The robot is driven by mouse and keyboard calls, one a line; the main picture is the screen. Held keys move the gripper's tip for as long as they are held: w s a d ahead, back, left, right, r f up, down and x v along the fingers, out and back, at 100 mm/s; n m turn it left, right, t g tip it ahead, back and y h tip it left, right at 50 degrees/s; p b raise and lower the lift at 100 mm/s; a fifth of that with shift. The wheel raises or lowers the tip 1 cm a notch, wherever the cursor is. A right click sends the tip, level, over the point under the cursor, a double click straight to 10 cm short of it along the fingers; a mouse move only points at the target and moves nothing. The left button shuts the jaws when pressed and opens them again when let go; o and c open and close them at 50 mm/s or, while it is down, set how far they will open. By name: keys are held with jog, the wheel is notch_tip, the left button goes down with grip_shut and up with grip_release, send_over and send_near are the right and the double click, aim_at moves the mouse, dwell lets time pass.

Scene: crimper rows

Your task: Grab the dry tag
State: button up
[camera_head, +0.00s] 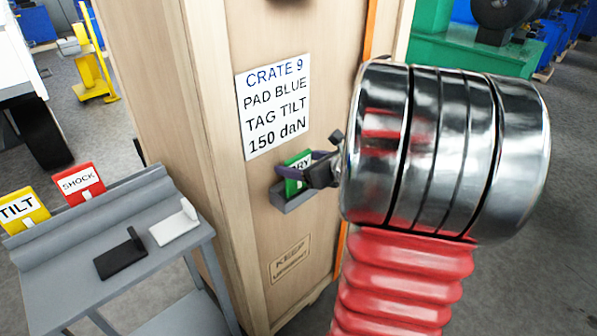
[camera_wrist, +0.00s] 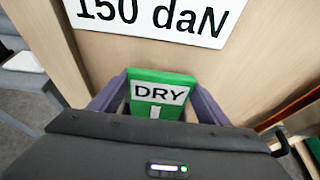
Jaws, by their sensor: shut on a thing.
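The green dry tag (camera_head: 297,170) has a white label reading DRY and sits at a small grey holder (camera_head: 292,200) on the front of the wooden crate. My gripper (camera_head: 292,172) is at the tag, with its fingers shut on the tag's two sides. In the wrist view the dry tag (camera_wrist: 160,95) stands between the two purple-grey fingers (camera_wrist: 158,92), its label facing me. The tag's lower part is hidden by my gripper body in the wrist view. I cannot tell whether the tag still touches the holder.
The wooden crate (camera_head: 228,200) bears a sign (camera_head: 273,105) reading CRATE 9, PAD BLUE, TAG TILT, 150 daN. A grey stand (camera_head: 160,255) at left holds a yellow TILT tag (camera_head: 20,210), a red SHOCK tag (camera_head: 78,184), a black piece (camera_head: 120,257) and a white piece (camera_head: 175,225).

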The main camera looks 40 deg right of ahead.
notch_tip(320, 180, up, 3)
jog(key=shift+r, duration=0.1)
jog(key=s, duration=1.9)
jog(key=shift+s+d, duration=0.3)
